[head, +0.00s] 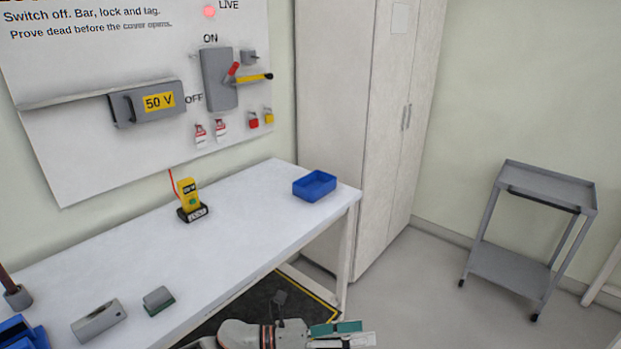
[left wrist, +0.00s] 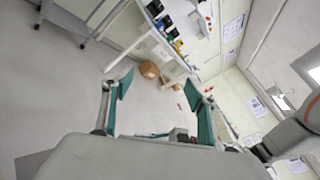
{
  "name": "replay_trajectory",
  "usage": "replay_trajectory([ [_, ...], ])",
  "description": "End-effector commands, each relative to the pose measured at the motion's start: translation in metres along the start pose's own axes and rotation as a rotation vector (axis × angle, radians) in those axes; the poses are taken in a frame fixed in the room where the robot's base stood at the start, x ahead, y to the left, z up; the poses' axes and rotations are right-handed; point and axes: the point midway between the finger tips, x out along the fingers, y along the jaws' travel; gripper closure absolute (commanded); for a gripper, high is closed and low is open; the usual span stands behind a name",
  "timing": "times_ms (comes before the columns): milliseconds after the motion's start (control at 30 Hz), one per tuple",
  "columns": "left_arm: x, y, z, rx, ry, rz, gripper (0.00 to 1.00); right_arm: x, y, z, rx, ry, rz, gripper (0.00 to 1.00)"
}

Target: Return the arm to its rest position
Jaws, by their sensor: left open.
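My left arm comes in at the bottom of the head view, low in front of the bench. My right gripper is in neither view.
The white bench (head: 240,213) holds a blue tray (head: 314,186) and a yellow tester (head: 189,195). A tall cabinet (head: 330,120) and a grey trolley (head: 520,262) stand right. Floor between them is clear.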

Motion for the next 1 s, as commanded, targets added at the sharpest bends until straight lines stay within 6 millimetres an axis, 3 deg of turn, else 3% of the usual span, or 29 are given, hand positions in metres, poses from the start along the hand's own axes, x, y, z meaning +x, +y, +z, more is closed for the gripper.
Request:
replay_trajectory([
  [100,-0.001,-0.006,0.004,-0.296,-0.189,0.03,0.42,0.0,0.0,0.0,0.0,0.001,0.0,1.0],
  [233,-0.02,0.005,0.007,-0.626,-0.394,0.069,0.42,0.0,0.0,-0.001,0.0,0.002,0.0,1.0],
  [367,-0.054,0.024,-0.003,-0.96,-0.6,0.107,0.42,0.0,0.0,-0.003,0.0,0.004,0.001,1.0],
  [467,-0.09,0.042,-0.022,-1.212,-0.764,0.136,0.42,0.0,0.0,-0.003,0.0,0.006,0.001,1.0],
  [567,-0.132,0.058,-0.051,-1.458,-0.934,0.162,0.42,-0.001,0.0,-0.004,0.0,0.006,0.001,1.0],
  [700,-0.198,0.072,-0.108,-1.78,-1.188,0.197,0.42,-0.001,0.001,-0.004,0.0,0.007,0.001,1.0],
  [900,-0.281,0.068,-0.191,-2.11,-1.518,0.229,0.42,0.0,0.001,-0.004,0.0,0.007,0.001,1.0],
  [1000,-0.306,0.061,-0.217,-2.197,-1.625,0.236,0.42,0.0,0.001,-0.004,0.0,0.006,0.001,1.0],
])
